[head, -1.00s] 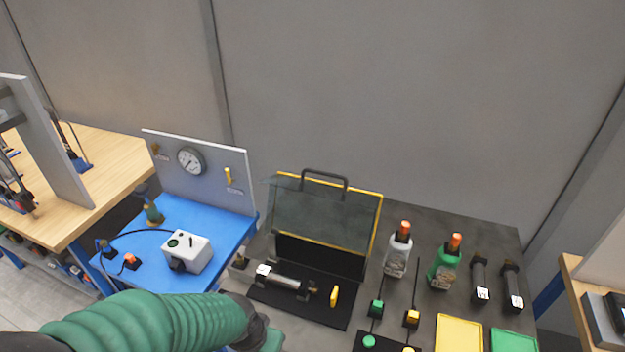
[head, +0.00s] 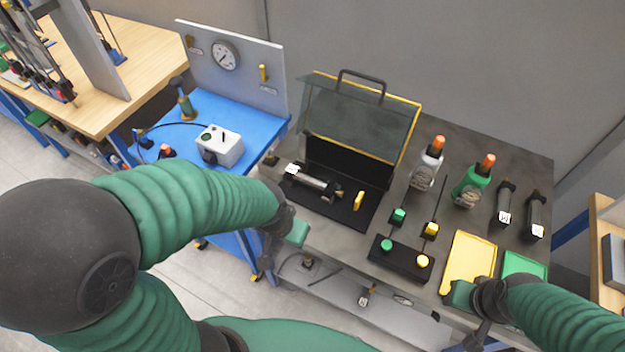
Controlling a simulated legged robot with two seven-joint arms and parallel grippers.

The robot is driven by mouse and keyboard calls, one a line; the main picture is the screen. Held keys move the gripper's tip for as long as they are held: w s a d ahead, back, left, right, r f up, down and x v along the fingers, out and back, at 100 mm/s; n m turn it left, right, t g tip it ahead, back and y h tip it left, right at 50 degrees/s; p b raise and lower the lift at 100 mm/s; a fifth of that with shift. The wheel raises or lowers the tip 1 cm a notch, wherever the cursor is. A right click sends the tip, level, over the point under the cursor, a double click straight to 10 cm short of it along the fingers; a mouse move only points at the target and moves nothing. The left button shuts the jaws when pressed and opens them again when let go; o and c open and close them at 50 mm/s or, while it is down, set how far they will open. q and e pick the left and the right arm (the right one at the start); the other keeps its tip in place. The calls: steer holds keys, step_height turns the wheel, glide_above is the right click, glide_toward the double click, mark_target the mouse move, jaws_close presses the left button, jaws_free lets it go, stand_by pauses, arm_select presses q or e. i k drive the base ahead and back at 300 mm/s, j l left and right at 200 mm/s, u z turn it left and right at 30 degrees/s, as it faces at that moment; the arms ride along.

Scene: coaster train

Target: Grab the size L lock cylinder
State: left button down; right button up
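Two dark cylinders with white labels stand at the right of the grey bench: a left one (head: 505,203) and a right one (head: 536,214). Their label letters are too small to read, so I cannot tell which is size L. A third, silver and black cylinder (head: 316,183) lies in the open case. My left gripper (head: 268,254) is at the bench's front left edge, apart from all cylinders. My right gripper (head: 477,337) is in front of the yellow tray, nearer me than the two dark cylinders. Neither visibly holds anything; their finger openings are unclear.
The open case (head: 408,150) has a raised clear lid. A white bottle (head: 425,168) and green bottle (head: 470,187) stand left of the dark cylinders. A black button box (head: 400,262), yellow tray (head: 467,262) and green tray (head: 524,265) lie along the front. A blue bench (head: 225,118) adjoins left.

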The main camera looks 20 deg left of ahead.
mark_target(294, 173)
steer(key=i+j+u, duration=0.1)
steer(key=j, duration=0.25)
steer(key=j+u, duration=0.1)
steer(key=j, duration=0.25)
steer(key=i+j+u, duration=0.1)
steer(key=j, duration=0.25)
steer(key=i+j+u, duration=0.1)
steer(key=i+j, duration=0.1)
steer(key=j, duration=0.1)
